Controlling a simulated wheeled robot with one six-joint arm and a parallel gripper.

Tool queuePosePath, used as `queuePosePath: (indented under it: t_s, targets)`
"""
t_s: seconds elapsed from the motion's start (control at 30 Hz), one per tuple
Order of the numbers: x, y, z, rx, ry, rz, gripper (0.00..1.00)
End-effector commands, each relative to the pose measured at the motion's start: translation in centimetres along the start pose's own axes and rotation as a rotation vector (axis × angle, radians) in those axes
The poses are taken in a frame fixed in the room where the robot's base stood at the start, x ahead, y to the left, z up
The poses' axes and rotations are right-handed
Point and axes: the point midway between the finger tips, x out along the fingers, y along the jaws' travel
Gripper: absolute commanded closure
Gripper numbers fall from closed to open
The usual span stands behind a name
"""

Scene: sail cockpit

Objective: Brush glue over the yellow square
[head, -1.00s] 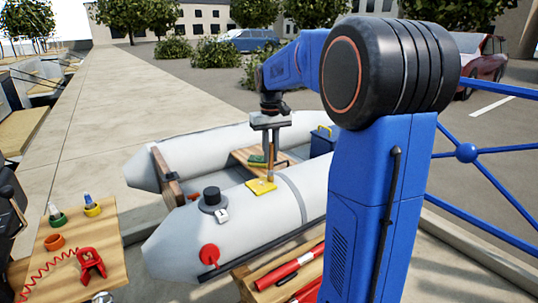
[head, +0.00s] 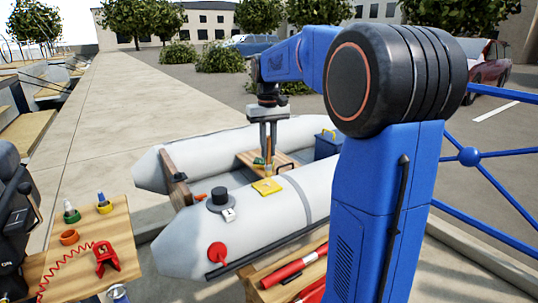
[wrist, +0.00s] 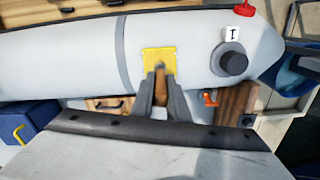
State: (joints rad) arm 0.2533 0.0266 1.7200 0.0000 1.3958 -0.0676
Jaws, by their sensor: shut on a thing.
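The yellow square (head: 267,187) lies on top of the near grey tube of the inflatable boat, and it also shows in the wrist view (wrist: 154,56). My gripper (head: 269,150) is above it, shut on a brush with a brown handle (wrist: 161,88). The handle points down between the fingers toward the square. In the wrist view the brush end overlaps the square's lower right part. I cannot tell whether the bristles touch it. No glue is clearly visible on the square.
A black round valve (head: 219,197) with a white tag stands left of the square. A red round fitting (head: 217,252) is on the tube's side. A wooden table (head: 85,265) with two bottles, an orange ring and a red clamp-like object stands at left. A blue box (head: 326,145) sits in the boat.

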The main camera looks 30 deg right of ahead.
Motion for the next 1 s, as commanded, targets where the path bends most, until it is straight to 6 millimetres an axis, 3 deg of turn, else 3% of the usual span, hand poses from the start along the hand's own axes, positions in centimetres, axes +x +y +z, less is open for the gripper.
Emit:
queuePosePath:
  t_s: [0.4,1.0]
  targets:
    - [-3.4,-0.5,0.8,-0.002,0.002,0.0,1.0]
    - [-3.6,-0.5,0.9,-0.002,0.001,0.0,1.0]
